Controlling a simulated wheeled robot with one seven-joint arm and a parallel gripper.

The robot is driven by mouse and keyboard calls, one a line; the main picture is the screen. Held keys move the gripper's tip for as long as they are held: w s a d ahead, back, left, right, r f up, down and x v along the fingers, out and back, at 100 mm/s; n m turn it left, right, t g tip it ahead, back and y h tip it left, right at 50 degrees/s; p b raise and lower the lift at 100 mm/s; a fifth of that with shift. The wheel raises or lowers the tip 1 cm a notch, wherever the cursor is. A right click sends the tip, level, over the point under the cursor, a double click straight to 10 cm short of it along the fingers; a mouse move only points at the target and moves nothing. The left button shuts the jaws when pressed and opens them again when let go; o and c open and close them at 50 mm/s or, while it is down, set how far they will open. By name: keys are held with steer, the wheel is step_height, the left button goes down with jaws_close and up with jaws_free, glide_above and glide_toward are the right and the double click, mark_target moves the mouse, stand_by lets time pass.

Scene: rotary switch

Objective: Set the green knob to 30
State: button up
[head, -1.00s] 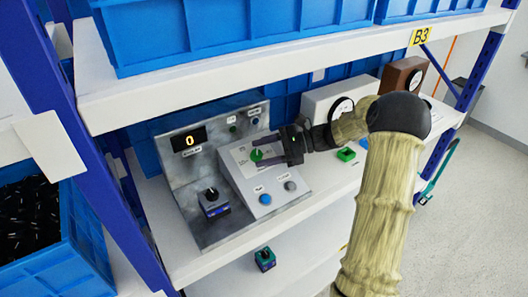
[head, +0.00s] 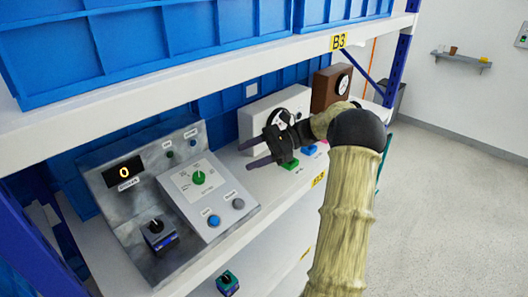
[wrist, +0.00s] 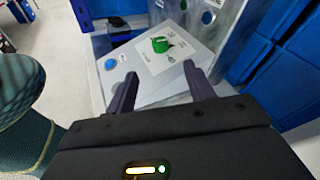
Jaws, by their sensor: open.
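The green knob (head: 198,177) stands on a white dial plate on the sloped front of a grey control box (head: 222,224). It also shows in the wrist view (wrist: 160,45), ahead of my fingers. The number display (head: 124,172) on the metal back panel reads 0. My gripper (head: 252,154) is open and empty, to the right of the knob and apart from it. In the wrist view my two fingers (wrist: 158,88) are spread, with the knob beyond their tips. The scale marks around the knob are too small to read.
A blue button (head: 214,221) and a grey button (head: 238,204) sit below the knob. A black knob on a blue base (head: 158,234) is at left. A white gauge box (head: 262,110) and a brown one (head: 330,88) stand behind my gripper. The upper shelf (head: 200,72) overhangs.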

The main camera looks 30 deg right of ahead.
steer(key=v, duration=0.4)
stand_by(0.5)
